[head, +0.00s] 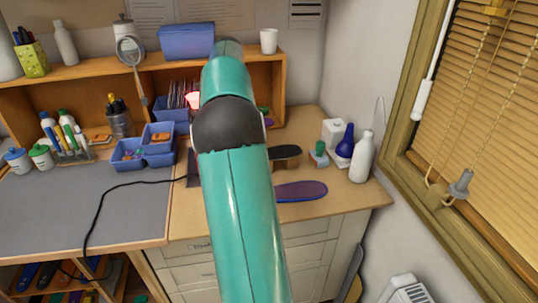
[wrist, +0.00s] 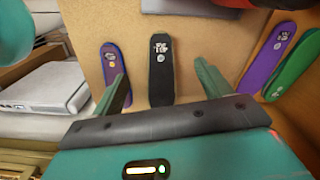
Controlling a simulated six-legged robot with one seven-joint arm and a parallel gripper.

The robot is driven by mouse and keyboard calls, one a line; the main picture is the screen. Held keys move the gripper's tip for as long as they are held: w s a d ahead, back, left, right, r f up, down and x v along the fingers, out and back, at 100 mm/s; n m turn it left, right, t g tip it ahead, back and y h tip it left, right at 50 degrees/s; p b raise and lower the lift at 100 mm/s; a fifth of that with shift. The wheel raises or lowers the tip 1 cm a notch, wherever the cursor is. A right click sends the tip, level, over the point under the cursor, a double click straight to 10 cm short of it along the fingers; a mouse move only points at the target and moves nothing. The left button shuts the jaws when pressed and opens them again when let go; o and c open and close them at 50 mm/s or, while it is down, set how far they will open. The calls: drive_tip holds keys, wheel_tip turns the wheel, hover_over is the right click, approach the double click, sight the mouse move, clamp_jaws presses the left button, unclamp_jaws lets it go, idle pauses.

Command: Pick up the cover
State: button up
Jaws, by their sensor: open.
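Insole-shaped covers lie on the wooden worktop; I cannot tell which one the task means. In the wrist view a black one (wrist: 161,72) with a white print lies upright in the picture, between my gripper's fingers (wrist: 161,76). My gripper is open, with nothing between its pads; the gap to the black piece is unclear. In the head view the blue-purple one (head: 301,191) lies near the counter's front edge. There my gripper is hidden behind my teal arm.
A purple insole (wrist: 267,57) and a green one (wrist: 296,66) lie at the right in the wrist view, by a wooden panel. A white bottle (head: 362,156) and a blue bottle (head: 345,141) stand at the counter's right end. Blue bins (head: 128,156) stand left.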

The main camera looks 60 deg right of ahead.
wheel_tip(320, 180, down, 7)
drive_tip(key=shift+w+a+f, duration=0.1)
drive_tip(key=shift+f, duration=0.05)
drive_tip(key=shift+s+f, duration=0.15)
drive_tip(key=shift+f, duration=1.3)
drive_tip(key=shift+s+f, duration=0.1)
drive_tip(key=shift+f, duration=1.3)
drive_tip(key=shift+f, duration=0.25)
drive_tip(key=c, duration=1)
